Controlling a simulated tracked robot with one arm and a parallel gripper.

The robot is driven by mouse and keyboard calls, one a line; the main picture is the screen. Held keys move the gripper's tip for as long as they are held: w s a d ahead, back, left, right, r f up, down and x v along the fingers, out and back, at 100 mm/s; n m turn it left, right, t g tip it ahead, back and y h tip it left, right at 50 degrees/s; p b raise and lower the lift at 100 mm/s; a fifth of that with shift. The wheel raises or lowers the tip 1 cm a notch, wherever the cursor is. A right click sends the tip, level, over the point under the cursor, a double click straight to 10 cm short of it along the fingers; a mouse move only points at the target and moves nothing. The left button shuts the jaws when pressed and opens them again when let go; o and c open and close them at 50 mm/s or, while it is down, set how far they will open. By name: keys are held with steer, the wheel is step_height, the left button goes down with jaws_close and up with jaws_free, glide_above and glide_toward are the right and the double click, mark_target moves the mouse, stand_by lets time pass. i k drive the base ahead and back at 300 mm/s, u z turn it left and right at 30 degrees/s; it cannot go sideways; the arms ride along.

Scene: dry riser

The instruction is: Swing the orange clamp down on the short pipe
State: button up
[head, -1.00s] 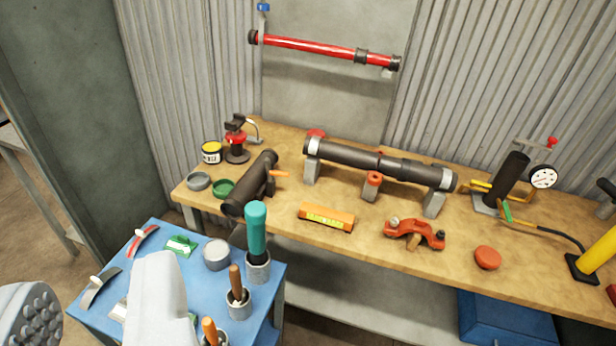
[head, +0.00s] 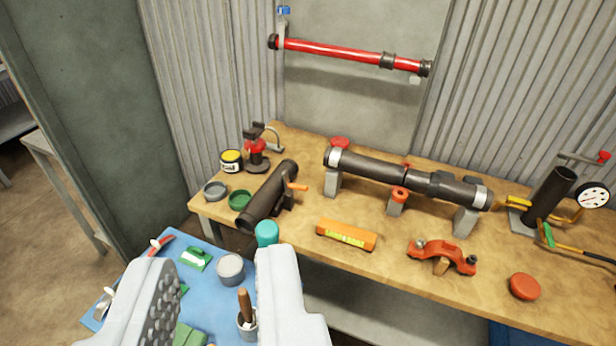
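The short pipe (head: 262,203) is a dark tube lying slanted at the left end of the wooden bench. A small dark clamp with an orange handle (head: 297,187) stands at its right side. The handle sticks out to the right, away from the pipe; whether the clamp touches the pipe is too small to tell. My gripper (head: 220,262) is open and empty, its two pale fingers in the foreground over the blue tray, nearer to me than the pipe. The left finger shows its studded pad.
A long pipe (head: 375,167) rests on stands. An orange level (head: 346,235) and a red-orange coupling (head: 442,256) lie in front.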

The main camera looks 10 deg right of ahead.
mark_target(287, 186)
steer(key=i, duration=0.85)
steer(key=u, duration=0.05)
